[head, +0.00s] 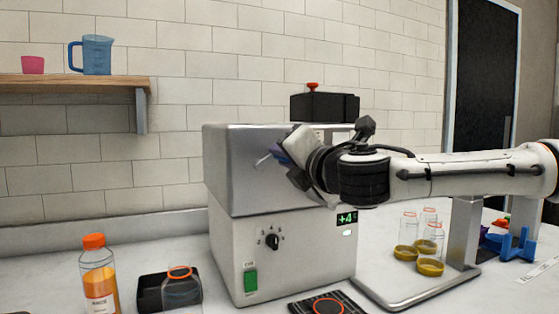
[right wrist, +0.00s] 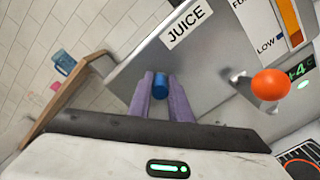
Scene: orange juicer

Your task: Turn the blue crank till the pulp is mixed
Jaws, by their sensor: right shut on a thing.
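The juicer is a large grey metal box (head: 232,170) on the counter, with a JUICE label (right wrist: 184,24) on its front in the right wrist view. The blue crank shows as a short blue grip (right wrist: 160,86) between the purple fingers of my right gripper (right wrist: 163,90), which is shut on it. In the head view my right gripper (head: 279,155) is at the upper front of the juicer, and its wrist hides most of the crank. The pulp is not visible inside the box. My left gripper is not in view.
An orange-knobbed lever (right wrist: 270,84) sticks out beside the crank. An orange juice bottle (head: 100,283) and a black tray (head: 150,292) with a jar stand at left. Small jars (head: 408,228) and yellow lids (head: 430,267) are at right, near a blue holder (head: 515,246).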

